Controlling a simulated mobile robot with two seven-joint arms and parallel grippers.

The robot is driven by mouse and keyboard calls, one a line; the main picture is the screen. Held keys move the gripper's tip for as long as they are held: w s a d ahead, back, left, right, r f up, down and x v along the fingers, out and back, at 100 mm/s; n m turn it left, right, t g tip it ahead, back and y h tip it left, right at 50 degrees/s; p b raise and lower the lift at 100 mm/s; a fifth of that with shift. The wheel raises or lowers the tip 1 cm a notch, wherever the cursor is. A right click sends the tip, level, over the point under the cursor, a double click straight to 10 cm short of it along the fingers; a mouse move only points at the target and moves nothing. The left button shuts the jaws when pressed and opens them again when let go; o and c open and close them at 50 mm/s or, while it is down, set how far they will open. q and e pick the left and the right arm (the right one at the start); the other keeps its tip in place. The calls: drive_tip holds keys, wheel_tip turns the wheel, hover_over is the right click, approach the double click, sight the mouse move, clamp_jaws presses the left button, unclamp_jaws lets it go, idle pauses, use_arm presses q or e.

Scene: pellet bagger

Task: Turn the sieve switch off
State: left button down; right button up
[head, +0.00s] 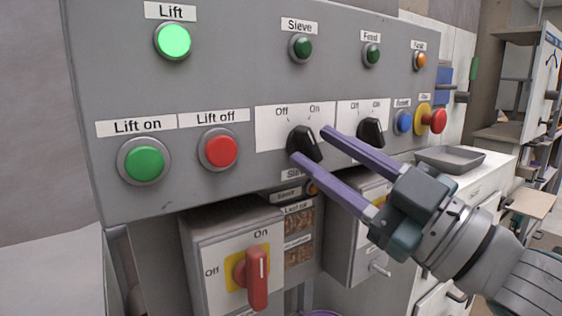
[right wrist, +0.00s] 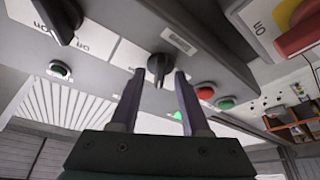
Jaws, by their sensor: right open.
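The sieve switch (head: 303,141) is a black rotary knob on a white plate marked Off and On, on the grey panel. Its pointer seems to lean to the upper left, towards Off, though the fingers partly crowd it. The sieve lamp (head: 300,48) above is dark green and looks unlit. My right gripper (head: 310,145) is open, with its two purple fingers on either side of the knob. In the right wrist view the knob (right wrist: 158,66) sits between the fingertips (right wrist: 158,74); I cannot tell whether they touch it. My left gripper is out of view.
The feed switch (head: 371,132) is close to the right of the upper finger. The red Lift off button (head: 218,149) and green Lift on button (head: 144,162) are to the left. The lift lamp (head: 174,41) glows green. A red-handled switch (head: 256,277) juts out below.

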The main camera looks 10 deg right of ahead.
drive_tip(key=b+v, duration=0.1)
drive_tip(key=v, duration=0.8)
drive_tip(key=shift+s+d+f, duration=0.15)
drive_tip(key=shift+s+d, duration=0.05)
drive_tip(key=shift+s, duration=0.1)
